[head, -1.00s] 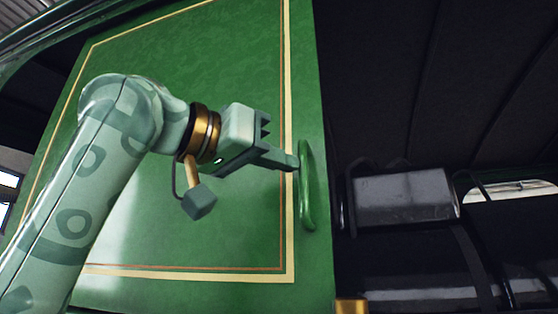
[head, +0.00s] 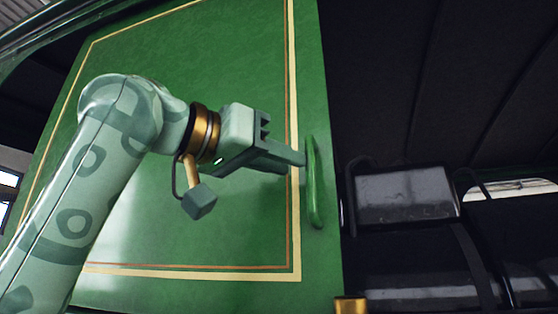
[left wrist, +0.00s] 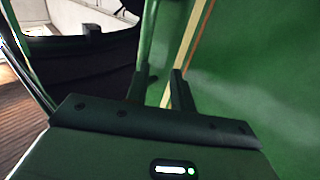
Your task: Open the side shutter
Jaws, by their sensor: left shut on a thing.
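The side shutter (head: 225,60) is a large green panel with cream and orange lining, filling the left and middle of the head view. Its upright green handle (head: 316,190) is near its right edge. My left gripper (head: 303,160) comes in from the left across the panel, fingertips at the handle's upper part, and is shut on the handle. In the left wrist view the handle (left wrist: 148,40) runs down to the fingers (left wrist: 160,88), with the green shutter (left wrist: 260,75) to the right. The exact contact is partly hidden. My right gripper is not in view.
To the right of the shutter's edge is a dark interior with a grey box-like piece (head: 405,196) and a pale window (head: 512,189). A brass piece (head: 350,305) sits at the bottom by the edge.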

